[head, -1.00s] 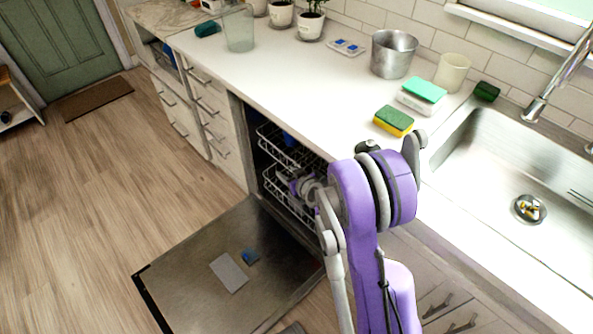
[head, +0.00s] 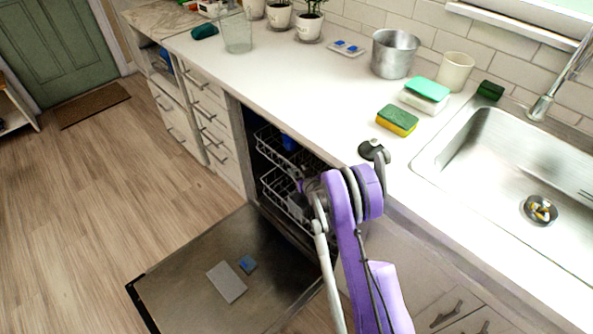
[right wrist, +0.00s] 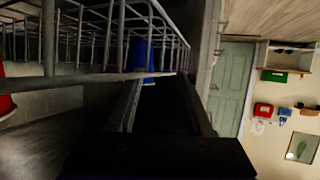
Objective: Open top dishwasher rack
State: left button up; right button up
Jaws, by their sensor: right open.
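The dishwasher under the counter stands open, with its door (head: 195,285) folded down flat near the floor. The white wire top rack (head: 272,145) is mostly inside the opening, with a blue cup (head: 288,142) in it. A lower rack (head: 275,190) sits below. My right gripper (right wrist: 162,95) is open at the top rack's edge. In the right wrist view the rack's rail (right wrist: 70,82) and the blue cup (right wrist: 139,55) lie close beyond the dark fingers. Contact cannot be told. In the head view my purple right arm hides part of the opening. My left gripper is not in view.
A red cup (right wrist: 5,100) shows at the left edge of the right wrist view. A grey tablet (head: 227,281) and a blue piece (head: 247,264) lie on the door. Sponges (head: 397,120), a metal pot (head: 394,53) and a sink (head: 500,150) are above.

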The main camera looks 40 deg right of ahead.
jog(key=shift+x, duration=0.85)
jog(key=shift+r, duration=0.1)
grip_shut()
dwell(0.7)
